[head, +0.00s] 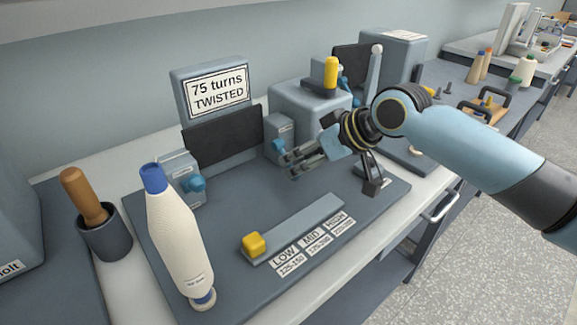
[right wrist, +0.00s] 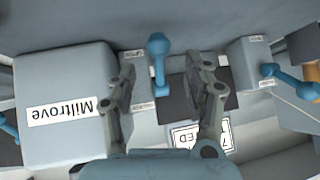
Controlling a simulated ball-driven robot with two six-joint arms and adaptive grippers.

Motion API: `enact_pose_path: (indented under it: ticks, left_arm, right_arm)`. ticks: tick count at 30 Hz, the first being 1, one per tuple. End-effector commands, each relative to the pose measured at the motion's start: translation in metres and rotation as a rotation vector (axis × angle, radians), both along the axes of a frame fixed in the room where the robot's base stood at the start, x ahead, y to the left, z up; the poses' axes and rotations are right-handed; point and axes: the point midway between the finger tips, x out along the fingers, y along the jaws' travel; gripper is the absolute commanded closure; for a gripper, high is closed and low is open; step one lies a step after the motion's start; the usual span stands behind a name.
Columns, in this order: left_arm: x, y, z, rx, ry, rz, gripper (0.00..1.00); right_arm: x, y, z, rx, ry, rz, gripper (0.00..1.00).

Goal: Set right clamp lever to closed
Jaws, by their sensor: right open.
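The right clamp (head: 281,137) is a small grey block beside the large grey machine box. Its blue lever (head: 279,145) shows partly in the head view, just left of my right gripper (head: 291,162). In the right wrist view the blue right clamp lever (right wrist: 158,68) lies between the spread fingers of my right gripper (right wrist: 160,65), nearer the left finger, with a gap to the right one. The gripper is open and holds nothing; I cannot tell contact with the lever. My left gripper is not in view.
The left clamp (head: 178,172) has a similar blue lever (head: 196,184). A white cone-shaped yarn bobbin (head: 178,235) stands at the front left. A yellow slider knob (head: 253,243) sits on a track (head: 305,225). The sign (head: 216,90) reads "75 turns TWISTED".

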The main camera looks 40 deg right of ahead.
Motion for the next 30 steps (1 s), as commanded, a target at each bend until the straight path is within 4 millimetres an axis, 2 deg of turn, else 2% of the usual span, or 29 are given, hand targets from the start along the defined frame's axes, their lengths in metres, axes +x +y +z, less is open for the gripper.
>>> enact_pose_path:
  ticks: [3, 9, 19, 30]
  left_arm:
    - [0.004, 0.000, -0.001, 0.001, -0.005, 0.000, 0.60]
    - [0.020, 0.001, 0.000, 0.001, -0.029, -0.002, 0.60]
    - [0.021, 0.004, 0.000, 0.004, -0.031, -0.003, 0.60]
    - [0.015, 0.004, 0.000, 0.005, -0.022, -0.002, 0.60]
  right_arm:
    - [0.015, 0.006, -0.015, 0.003, 0.001, -0.001, 0.49]
    - [0.028, 0.010, -0.030, -0.001, 0.002, 0.000, 0.49]
    - [0.030, 0.011, -0.032, -0.003, 0.001, 0.000, 0.50]
    - [0.030, 0.011, -0.032, -0.003, 0.001, 0.000, 0.99]
